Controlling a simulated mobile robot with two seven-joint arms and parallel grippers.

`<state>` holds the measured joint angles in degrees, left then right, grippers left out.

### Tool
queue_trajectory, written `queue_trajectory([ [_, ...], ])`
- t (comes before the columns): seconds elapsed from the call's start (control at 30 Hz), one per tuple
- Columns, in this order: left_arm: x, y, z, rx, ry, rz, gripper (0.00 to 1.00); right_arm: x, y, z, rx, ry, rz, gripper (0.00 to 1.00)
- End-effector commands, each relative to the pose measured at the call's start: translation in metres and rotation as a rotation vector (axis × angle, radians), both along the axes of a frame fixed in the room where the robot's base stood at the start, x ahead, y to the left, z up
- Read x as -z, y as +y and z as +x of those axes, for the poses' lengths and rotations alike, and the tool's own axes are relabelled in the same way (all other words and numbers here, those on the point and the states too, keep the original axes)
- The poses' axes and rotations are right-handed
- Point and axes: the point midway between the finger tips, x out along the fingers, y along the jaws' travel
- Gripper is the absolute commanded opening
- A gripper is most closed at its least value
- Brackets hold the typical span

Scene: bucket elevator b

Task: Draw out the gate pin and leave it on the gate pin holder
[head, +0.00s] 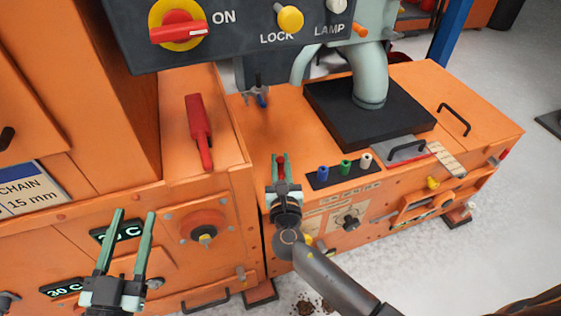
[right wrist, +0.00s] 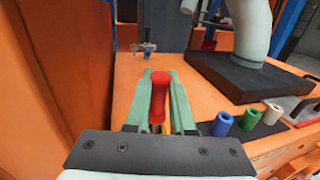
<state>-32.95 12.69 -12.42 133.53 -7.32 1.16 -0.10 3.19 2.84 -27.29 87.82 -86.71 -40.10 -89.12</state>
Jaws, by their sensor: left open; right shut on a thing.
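My right gripper (head: 281,158) is over the front edge of the orange deck, shut on a red-handled piece (right wrist: 160,92), which I take to be the gate pin. The red handle stands between the green fingers, and a bit of yellow shows below it. Its lower end is hidden by the gripper, so I cannot tell whether it is seated or free. I cannot tell for sure which part is the gate pin holder. My left gripper (head: 134,213) is open and empty in front of the orange cabinet at the lower left.
A black strip with blue (head: 323,174), green (head: 345,168) and white (head: 366,160) hollow cylinders lies right of my right gripper. A red lever (head: 200,130) lies to the left. A small clamp-like fitting (head: 257,92) and a black block (head: 390,128) stand behind. A control panel (head: 235,35) overhangs the back.

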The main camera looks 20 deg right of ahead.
Motion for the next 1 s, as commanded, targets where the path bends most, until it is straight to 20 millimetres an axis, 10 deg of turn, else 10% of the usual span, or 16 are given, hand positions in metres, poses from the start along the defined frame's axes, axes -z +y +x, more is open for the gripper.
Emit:
queue_trajectory([
  [0.93,0.021,0.0,0.0,0.0,0.0,0.0,0.5,0.025,0.0,0.0,0.0,-0.001,0.0,0.0],
  [0.97,0.02,0.0,0.0,0.0,0.0,0.0,0.5,0.023,0.0,0.0,0.0,-0.001,0.0,0.25],
  [1.0,0.02,0.0,0.0,0.0,0.0,0.0,0.5,0.023,0.0,0.0,0.0,-0.001,0.0,0.3],
])
